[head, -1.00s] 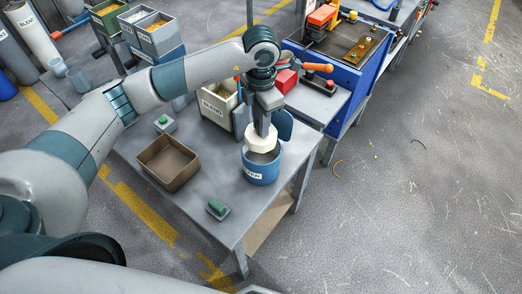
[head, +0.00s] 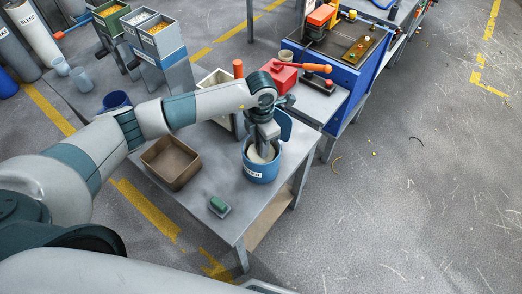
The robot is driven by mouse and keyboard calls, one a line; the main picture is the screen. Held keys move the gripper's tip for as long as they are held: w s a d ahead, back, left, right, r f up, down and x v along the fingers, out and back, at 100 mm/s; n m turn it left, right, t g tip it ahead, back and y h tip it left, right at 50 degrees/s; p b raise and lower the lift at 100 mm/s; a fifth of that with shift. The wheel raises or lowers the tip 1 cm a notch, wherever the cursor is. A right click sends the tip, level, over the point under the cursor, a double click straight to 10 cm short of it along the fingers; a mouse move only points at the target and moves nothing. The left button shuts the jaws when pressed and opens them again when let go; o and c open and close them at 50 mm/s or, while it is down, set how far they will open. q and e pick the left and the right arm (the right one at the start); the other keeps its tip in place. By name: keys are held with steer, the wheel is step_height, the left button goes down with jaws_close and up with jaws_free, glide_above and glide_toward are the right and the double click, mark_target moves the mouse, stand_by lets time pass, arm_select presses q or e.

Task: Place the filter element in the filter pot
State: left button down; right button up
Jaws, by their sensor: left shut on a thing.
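The filter pot (head: 262,172) is a blue round pot with a white label, standing on the grey table near its right edge. A blue lid or flap (head: 283,124) shows upright behind it. My left gripper (head: 264,150) points down into the pot's mouth and is shut on the white filter element (head: 256,154). The element sits low inside the pot's rim, partly hidden by the gripper and the pot wall. Whether it touches the pot's bottom cannot be seen. My right gripper is not in view.
A brown open tray (head: 170,163) and a small box with a green button (head: 218,206) are on the table (head: 222,235). A cream bin (head: 215,82) stands behind my arm. A red box (head: 284,76) and a blue workbench (head: 334,85) are at the back right.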

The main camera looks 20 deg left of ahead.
arm_select(q)
step_height(320, 180, down, 3)
steer(key=shift+r+p, duration=0.1)
steer(key=shift+p, duration=0.35)
steer(key=shift+f, duration=0.2)
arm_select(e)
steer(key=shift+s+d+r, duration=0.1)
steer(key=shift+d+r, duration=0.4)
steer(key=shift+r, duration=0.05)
arm_select(q)
steer(key=shift+f, duration=0.15)
steer(key=c, duration=1.6)
jaws_free()
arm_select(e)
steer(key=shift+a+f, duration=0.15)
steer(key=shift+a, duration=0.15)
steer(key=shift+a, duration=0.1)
